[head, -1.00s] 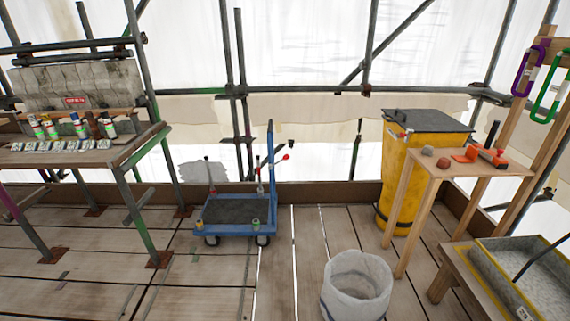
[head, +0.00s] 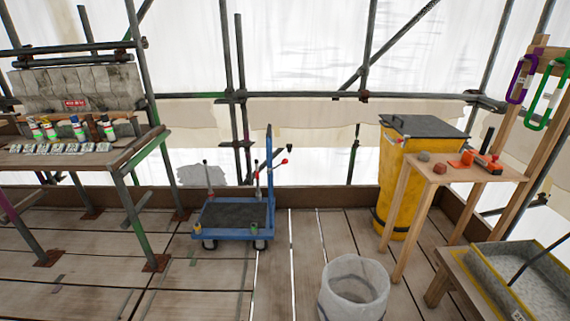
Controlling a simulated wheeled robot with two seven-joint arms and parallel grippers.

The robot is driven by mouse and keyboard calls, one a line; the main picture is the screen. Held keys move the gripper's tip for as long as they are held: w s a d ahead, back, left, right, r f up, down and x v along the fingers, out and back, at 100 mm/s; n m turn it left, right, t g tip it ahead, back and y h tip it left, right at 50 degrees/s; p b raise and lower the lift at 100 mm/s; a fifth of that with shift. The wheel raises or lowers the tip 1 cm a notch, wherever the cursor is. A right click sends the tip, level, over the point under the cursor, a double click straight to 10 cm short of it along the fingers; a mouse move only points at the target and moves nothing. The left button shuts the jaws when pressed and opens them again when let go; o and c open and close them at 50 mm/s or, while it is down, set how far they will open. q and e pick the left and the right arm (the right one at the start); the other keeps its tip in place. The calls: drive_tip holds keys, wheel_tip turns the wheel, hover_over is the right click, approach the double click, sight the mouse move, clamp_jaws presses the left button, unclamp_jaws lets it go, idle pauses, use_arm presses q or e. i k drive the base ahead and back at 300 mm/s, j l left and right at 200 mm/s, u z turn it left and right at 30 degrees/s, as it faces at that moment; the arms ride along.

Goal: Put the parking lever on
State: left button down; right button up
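A blue platform trolley (head: 236,233) with a dark deck stands on the plank floor, left of the middle. Its upright blue handle (head: 269,180) is at the right end. A lever with a red knob (head: 284,161) sticks out to the right of this handle, slanting up. A thin rod with a dark knob (head: 206,163) stands near the left end of the trolley, and another thin rod stands close to the handle. I cannot tell which of these is the parking lever. Neither gripper is in view.
A bench with several bottles (head: 78,128) is on the left. A yellow bin (head: 407,190), a wooden stand (head: 448,172) with tools and a grey trough (head: 530,275) are on the right. A white lined bucket (head: 353,288) stands in front. The floor before the trolley is clear.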

sight(284, 162)
drive_tip(key=i+j+z, duration=0.1)
drive_tip(key=z, duration=0.7)
drive_tip(key=i+j+z, duration=0.25)
drive_tip(key=j, duration=0.15)
drive_tip(key=i+j+z, duration=0.1)
drive_tip(key=j+z, duration=0.15)
drive_tip(key=j, duration=0.15)
drive_tip(key=i+j+z, duration=0.1)
drive_tip(key=j+z, duration=0.15)
drive_tip(key=j, duration=0.15)
drive_tip(key=j+z, duration=0.25)
drive_tip(key=j, duration=0.2)
drive_tip(key=i, duration=0.05)
